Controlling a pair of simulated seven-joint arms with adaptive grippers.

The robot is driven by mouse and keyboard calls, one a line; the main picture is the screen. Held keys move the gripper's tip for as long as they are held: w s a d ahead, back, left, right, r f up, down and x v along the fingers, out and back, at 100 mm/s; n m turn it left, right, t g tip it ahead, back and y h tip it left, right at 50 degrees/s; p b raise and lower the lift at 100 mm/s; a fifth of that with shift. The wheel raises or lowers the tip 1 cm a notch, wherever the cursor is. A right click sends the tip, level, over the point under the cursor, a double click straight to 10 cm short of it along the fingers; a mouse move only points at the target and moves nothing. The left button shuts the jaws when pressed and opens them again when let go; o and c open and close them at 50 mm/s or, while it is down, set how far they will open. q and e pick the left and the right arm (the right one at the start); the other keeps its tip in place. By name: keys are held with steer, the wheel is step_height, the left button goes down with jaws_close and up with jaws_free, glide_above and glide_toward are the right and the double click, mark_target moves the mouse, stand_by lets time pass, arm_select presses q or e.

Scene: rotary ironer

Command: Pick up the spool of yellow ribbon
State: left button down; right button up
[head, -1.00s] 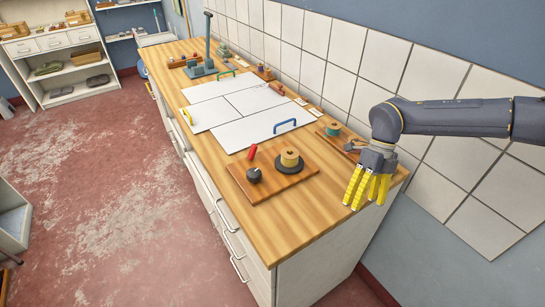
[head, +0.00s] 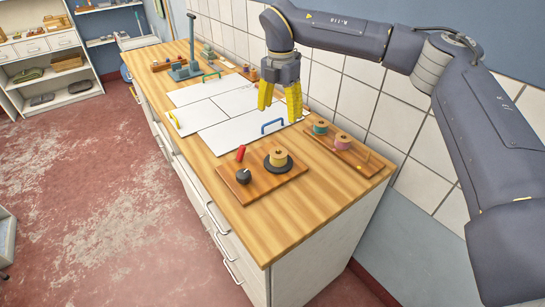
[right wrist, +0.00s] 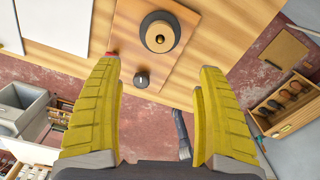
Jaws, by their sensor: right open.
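The spool of yellow ribbon (head: 278,153) stands upright on a round black disc (head: 287,166) on a wooden board near the front of the counter. In the right wrist view the spool (right wrist: 159,37) is seen from above, beyond the fingertips and roughly midway between their lines. My right gripper (head: 280,113), with yellow fingers, is open and empty. In the head view it hangs above and behind the spool, by the blue handle. It also shows in the right wrist view (right wrist: 158,66), fingers wide apart. My left gripper is not in view.
A blue handle (head: 272,126) rises from the white panels behind. A teal spool (head: 320,127) and a pink spool (head: 341,141) stand on another board by the tiled wall.

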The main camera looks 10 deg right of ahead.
mark_target(278, 151)
step_height(278, 151, down, 12)
steer(key=shift+r, duration=0.1)
steer(key=shift+s+a+f, duration=0.1)
steer(key=shift+a+f, duration=0.05)
steer(key=shift+f, duration=1.2)
steer(key=shift+s+a+f, duration=0.1)
steer(key=shift+f, duration=1.2)
steer(key=c, duration=1.4)
steer(key=shift+o, duration=0.2)
steer(key=shift+r, duration=0.1)
